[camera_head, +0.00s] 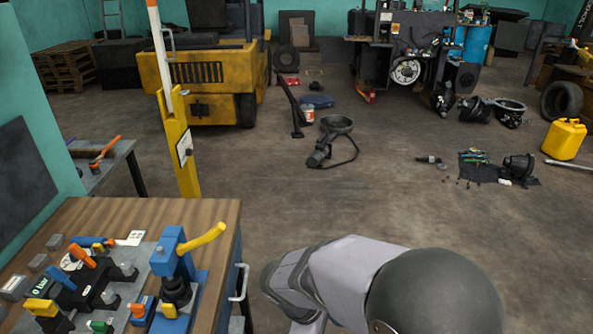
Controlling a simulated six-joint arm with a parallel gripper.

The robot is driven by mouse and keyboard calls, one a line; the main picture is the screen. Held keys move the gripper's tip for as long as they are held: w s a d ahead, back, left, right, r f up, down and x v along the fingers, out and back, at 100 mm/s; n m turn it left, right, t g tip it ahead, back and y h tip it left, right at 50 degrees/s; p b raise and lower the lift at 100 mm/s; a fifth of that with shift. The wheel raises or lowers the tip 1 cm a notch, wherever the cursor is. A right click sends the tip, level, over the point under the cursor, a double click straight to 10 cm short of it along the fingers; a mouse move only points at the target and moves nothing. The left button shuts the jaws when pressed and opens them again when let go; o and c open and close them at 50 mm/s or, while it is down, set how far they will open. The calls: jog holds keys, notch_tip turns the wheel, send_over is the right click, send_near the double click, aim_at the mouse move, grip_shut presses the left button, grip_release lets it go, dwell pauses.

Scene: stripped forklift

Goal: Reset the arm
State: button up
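My arm (345,280) shows at the bottom centre and right, its grey links and a dark round joint cover near the picture's lower edge. It is bent to the right of the wooden bench (130,212), apart from it. My gripper is not in view.
The bench at lower left carries a control panel with levers, including a blue lever with a yellow handle (205,238). A yellow post (180,150) stands behind it. A yellow forklift (205,75), loose parts and a yellow jerrycan (565,138) are farther back.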

jog(key=s+d+m+g+y, duration=0.1)
jog(key=s+d+m+y, duration=0.3)
jog(key=m, duration=1)
jog(key=s+d, duration=0.3)
jog(key=s, duration=0.1)
jog(key=shift+y, duration=0.4)
jog(key=shift+f, duration=0.1)
dwell(0.9)
